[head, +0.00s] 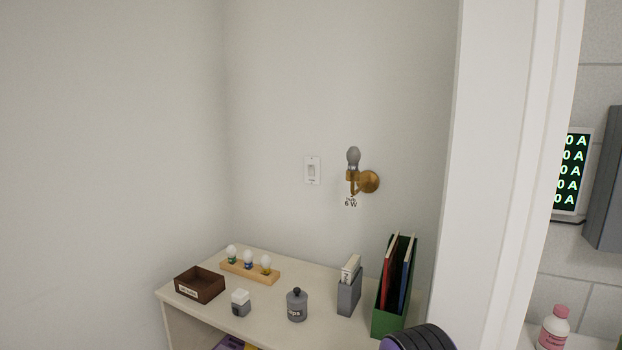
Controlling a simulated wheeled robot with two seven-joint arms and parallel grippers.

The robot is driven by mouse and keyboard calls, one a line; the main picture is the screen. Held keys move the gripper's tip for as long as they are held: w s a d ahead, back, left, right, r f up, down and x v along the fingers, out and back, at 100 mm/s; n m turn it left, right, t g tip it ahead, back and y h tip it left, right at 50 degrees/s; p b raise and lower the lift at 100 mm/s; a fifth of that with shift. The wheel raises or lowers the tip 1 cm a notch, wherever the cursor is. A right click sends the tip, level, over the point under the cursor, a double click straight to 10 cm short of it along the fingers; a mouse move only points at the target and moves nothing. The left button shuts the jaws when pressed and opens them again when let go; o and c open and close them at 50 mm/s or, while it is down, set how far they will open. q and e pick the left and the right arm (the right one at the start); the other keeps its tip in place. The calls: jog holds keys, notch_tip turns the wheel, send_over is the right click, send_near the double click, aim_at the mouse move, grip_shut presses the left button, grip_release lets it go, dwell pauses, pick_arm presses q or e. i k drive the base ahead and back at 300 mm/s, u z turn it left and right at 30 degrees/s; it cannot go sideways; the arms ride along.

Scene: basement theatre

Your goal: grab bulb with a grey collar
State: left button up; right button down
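A wooden rack (262,278) on the shelf unit's top holds three white bulbs: one with a green collar (232,252), one with a blue collar (248,259) and one with a yellowish collar (266,264). A grey bulb (353,157) sits upright in a brass wall lamp (369,182) labelled "6 W"; its collar colour I cannot tell. I see no bulb with a clearly grey collar. Neither gripper shows in the head view.
On the pale shelf top (260,316) stand a brown labelled box (201,286), a small white-and-grey block (240,303), a grey lidded jar (297,305), a grey card holder (348,297) and a green file holder (388,318). A light switch (312,171) is on the wall. A white post (495,180) stands right.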

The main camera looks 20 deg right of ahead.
aim_at(352, 154)
jog(key=u, duration=0.2)
jog(key=k, duration=0.35)
jog(key=z, duration=1.7)
jog(key=i, duration=0.9)
jog(key=u, duration=0.25)
